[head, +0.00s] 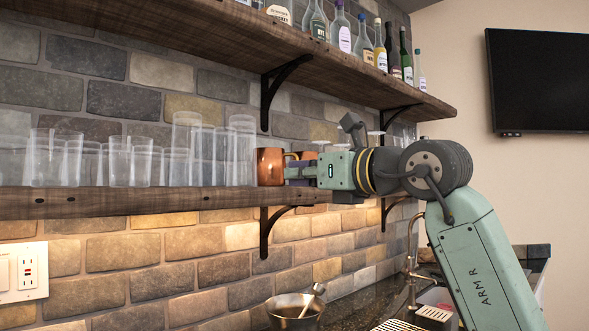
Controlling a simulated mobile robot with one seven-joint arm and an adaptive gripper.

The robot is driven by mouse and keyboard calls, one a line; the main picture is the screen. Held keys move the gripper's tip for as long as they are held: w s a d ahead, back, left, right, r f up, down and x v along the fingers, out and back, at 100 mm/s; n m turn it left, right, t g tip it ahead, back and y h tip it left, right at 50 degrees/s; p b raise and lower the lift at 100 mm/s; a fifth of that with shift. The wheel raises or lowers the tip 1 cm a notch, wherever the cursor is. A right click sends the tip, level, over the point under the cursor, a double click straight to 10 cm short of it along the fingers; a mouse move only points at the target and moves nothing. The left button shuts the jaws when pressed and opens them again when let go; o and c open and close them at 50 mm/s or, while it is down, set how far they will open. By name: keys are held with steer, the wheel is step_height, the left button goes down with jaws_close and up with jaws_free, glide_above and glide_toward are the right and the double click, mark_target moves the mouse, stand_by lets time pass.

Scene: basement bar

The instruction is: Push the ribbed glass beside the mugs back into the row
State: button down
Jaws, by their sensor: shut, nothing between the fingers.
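Several clear glasses stand in a row on the lower wooden shelf (120,203), left of the copper mugs. A tall clear glass (241,150) stands directly left of the front copper mug (269,166). Its ribbing is too faint to make out, so I cannot tell for sure which glass is the ribbed one. A second copper mug (305,155) is partly hidden behind my gripper. My gripper (290,173) is shut and empty, pointing left at shelf height, with its tips close to the mug's right side. I cannot tell whether they touch.
An upper shelf (225,28) with several bottles hangs above, held by black brackets (277,88). A steel pan (293,308) sits on the counter below. A short glass (130,160) stands near the shelf's front edge at left.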

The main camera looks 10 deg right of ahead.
mark_target(252, 175)
steer(key=p+x, duration=0.3)
steer(key=x, duration=0.7)
steer(key=shift+r+p, duration=0.15)
steer(key=shift+p, duration=0.25)
steer(key=shift+w+a, duration=0.3)
steer(key=shift+w, duration=0.05)
